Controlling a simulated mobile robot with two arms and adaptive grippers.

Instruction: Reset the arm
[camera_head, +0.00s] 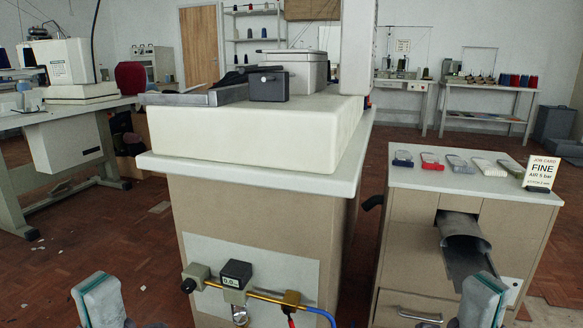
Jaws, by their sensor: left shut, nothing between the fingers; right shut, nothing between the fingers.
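My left gripper (100,300) shows at the bottom left edge, its grey-green pads together and nothing in it. My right gripper (483,300) shows at the bottom right, in front of the side cabinet, also shut and empty. Both are low in the head view and apart from the machine. Most of both arms is out of view.
The buttonhole machine (240,135) stands on a central cabinet with a gauge (236,274), brass valve and blue hose low on its front. A side cabinet (415,200) carries several coloured items, a job card (540,173) reading FINE and a metal chute (465,245).

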